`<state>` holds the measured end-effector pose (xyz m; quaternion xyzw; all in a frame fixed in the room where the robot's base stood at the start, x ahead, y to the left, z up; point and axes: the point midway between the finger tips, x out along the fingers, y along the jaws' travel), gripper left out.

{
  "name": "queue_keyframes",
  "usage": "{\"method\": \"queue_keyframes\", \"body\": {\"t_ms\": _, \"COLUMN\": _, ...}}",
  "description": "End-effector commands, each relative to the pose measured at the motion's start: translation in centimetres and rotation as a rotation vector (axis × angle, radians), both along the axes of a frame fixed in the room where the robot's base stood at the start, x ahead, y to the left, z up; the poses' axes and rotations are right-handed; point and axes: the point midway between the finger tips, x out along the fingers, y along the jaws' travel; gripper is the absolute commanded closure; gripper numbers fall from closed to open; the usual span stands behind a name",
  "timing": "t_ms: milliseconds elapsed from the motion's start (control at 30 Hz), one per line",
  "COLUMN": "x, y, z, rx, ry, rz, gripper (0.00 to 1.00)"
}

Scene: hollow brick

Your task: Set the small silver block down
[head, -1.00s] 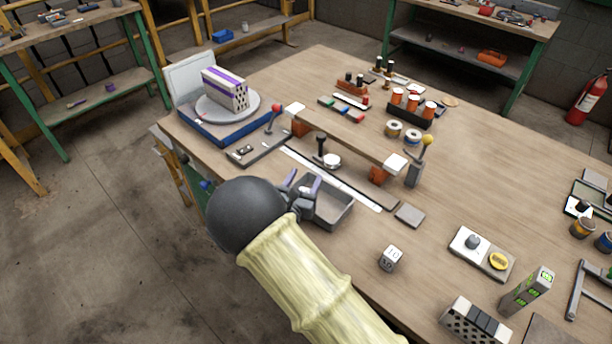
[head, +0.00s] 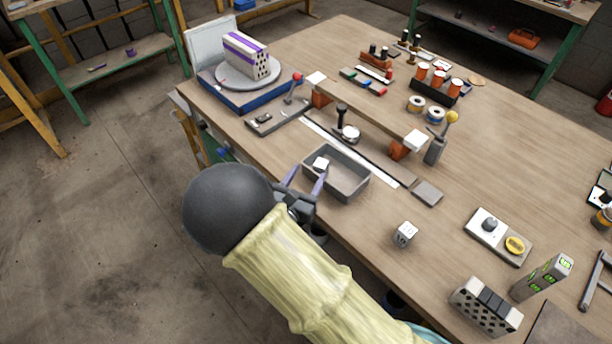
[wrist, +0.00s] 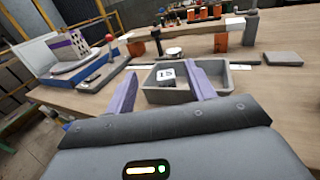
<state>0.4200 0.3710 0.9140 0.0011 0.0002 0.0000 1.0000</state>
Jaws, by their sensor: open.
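A small silver block (head: 320,163) with a dark number on its face sits inside the grey open tray (head: 352,189), toward its left end. In the wrist view the block (wrist: 166,73) shows beyond and between my fingertips, with the tray (wrist: 178,96) around it. My gripper (head: 307,173) is open and empty at the tray's near left side, its two purple fingers apart from the block. In the wrist view my gripper (wrist: 162,70) shows a wide gap between the fingers. A second, similar numbered cube (head: 405,235) stands on the table to the right of the tray.
Behind the tray lie a light strip and a raised wooden bar (head: 365,110) on orange supports. A turntable (head: 247,74) with a perforated brick (head: 246,56) stands at the back left. A grey flat plate (head: 428,193) lies right of the tray. Bare tabletop surrounds the second cube.

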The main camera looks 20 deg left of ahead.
Motion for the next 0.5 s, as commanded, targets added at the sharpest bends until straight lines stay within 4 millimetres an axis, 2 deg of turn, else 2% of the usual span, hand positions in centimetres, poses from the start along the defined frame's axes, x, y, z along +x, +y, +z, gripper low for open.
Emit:
{"method": "queue_keyframes", "body": {"t_ms": 400, "x": 0.02, "y": 0.0, "z": -0.01, "rx": 0.0, "ry": 0.0, "rz": 0.0, "gripper": 0.46}}
{"method": "queue_keyframes", "body": {"t_ms": 500, "x": 0.36, "y": -0.64, "z": 0.1, "rx": 0.007, "ry": 0.007, "rz": -0.023, "gripper": 0.46}}
